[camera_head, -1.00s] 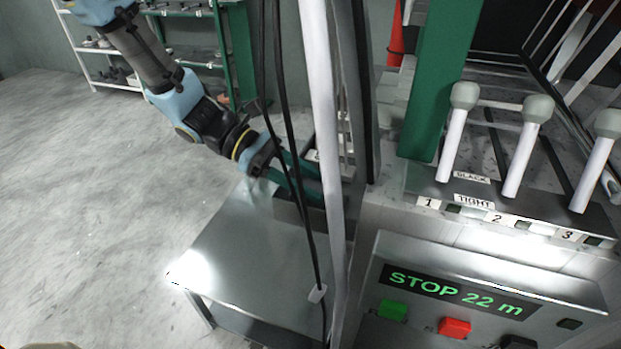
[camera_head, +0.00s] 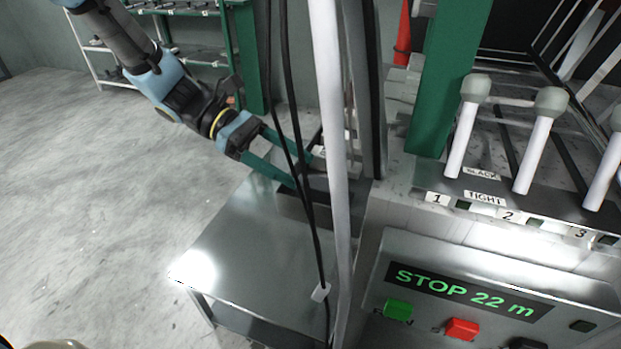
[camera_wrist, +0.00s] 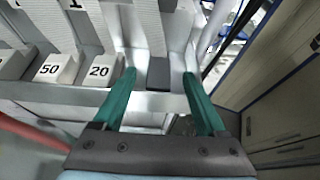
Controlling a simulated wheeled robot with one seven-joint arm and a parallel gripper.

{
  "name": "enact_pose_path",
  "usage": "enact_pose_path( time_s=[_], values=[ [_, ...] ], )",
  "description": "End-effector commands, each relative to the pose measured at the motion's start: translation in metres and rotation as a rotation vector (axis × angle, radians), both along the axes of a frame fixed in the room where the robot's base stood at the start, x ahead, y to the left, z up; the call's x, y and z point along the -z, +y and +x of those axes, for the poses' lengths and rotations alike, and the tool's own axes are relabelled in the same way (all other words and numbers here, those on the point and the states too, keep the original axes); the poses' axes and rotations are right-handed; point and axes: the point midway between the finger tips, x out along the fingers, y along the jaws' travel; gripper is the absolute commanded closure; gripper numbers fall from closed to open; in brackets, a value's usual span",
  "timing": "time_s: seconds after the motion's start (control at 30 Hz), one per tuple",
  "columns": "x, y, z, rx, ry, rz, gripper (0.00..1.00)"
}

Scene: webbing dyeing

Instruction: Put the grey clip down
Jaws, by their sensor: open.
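My gripper (camera_head: 308,172) is at the far end of the steel table, partly behind the black cables and pale post. In the wrist view its two teal fingers (camera_wrist: 159,76) are spread wide apart. A small dark grey block (camera_wrist: 158,73), which looks like the grey clip, sits between the fingertips at the lower end of a pale webbing strip (camera_wrist: 151,28). Gaps show on both sides, so the fingers do not grip it. In the head view I cannot make out the clip clearly.
The steel table (camera_head: 240,245) has a bare top. Pale blocks marked 50 (camera_wrist: 55,68) and 20 (camera_wrist: 100,70) stand left of the fingers. The control panel (camera_head: 470,290) reads STOP 22 m. White levers (camera_head: 535,150) and a green post (camera_head: 445,85) stand at right.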

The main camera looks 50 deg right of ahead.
Motion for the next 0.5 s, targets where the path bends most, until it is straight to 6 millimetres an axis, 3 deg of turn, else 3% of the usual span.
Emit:
enact_pose_path(
  time_s=[0.2,0.5],
  values=[
    [-0.014,0.012,0.04,-0.004,-0.002,-0.002,0.26],
    [-0.026,0.02,0.062,-0.001,0.0,0.0,0.26]
  ],
)
